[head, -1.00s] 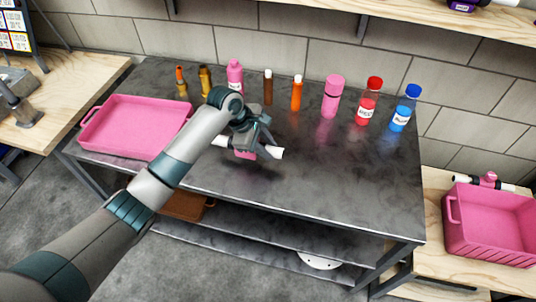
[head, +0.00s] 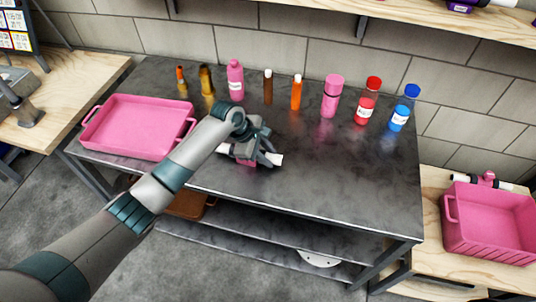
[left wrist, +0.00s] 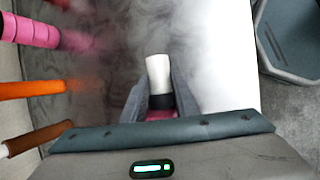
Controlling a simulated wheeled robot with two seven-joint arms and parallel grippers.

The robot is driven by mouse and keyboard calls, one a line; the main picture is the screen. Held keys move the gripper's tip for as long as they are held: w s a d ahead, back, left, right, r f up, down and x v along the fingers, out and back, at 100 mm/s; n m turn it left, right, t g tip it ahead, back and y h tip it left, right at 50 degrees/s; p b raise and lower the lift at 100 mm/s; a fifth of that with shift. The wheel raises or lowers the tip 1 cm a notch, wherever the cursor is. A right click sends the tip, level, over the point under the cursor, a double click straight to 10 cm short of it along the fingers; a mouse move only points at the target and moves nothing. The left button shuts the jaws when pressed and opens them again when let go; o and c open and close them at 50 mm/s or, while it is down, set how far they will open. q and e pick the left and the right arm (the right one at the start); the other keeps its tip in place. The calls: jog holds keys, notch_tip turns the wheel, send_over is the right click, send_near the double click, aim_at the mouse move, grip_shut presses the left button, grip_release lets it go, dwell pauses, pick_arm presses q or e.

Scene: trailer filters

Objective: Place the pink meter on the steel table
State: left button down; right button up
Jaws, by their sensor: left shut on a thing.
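The pink meter (head: 246,163) has white pipe ends and is mostly hidden by my left gripper (head: 262,155) in the head view. My left gripper is shut on it, low over the front middle of the steel table (head: 330,190). I cannot tell whether the meter touches the tabletop. In the left wrist view, one white end of the meter (left wrist: 158,75) with a black ring sticks out between the fingers (left wrist: 160,100), above the grey steel top (left wrist: 110,75). My right gripper is not in view.
A pink tray (head: 140,125) sits on the table's left. Several bottles, including a pink one (head: 332,97) and a red one (head: 367,102), line the back. A pink crate (head: 490,230) and another pink meter (head: 488,180) are at the right. The table's right front is clear.

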pick_arm(q)
jog(key=c, duration=1.4)
grip_release()
jog(key=shift+f, duration=0.1)
jog(key=shift+a+r, duration=0.15)
jog(key=shift+r, duration=0.3)
jog(key=b+v, duration=0.2)
jog(key=v, duration=0.9)
jog(key=shift+r, duration=0.15)
